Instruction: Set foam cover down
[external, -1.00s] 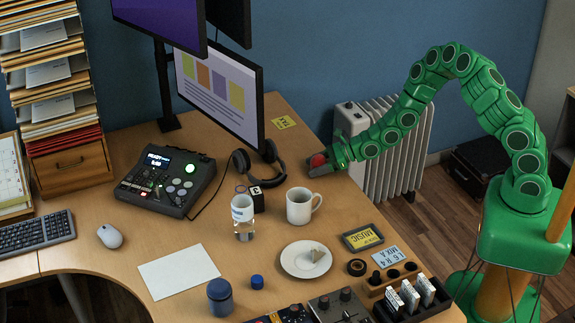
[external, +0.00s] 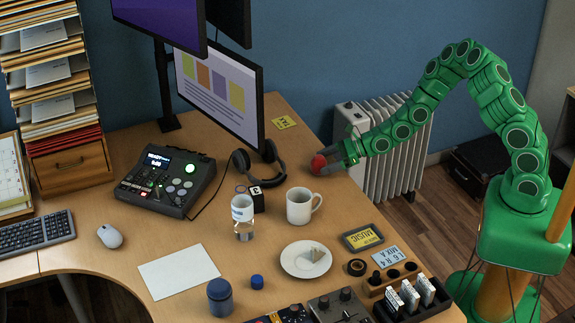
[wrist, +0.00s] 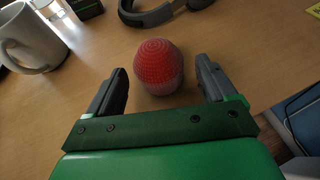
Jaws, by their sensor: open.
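The red foam cover (wrist: 158,62) stands upright on the wooden desk in the wrist view, a rounded cap with a paler lower part. It also shows at the desk's right edge in the external view (external: 318,163). My gripper (wrist: 162,80) is open, with its two dark fingers on either side of the cover. Gaps show between the cover and both fingers in the wrist view. The cover's underside is hidden.
Headphones (external: 270,172) lie left of the cover, and a white mug (external: 299,206) stands nearer the front. A white radiator (external: 385,150) stands behind my gripper, beyond the desk edge. Bare desk (external: 335,208) lies in front of the cover.

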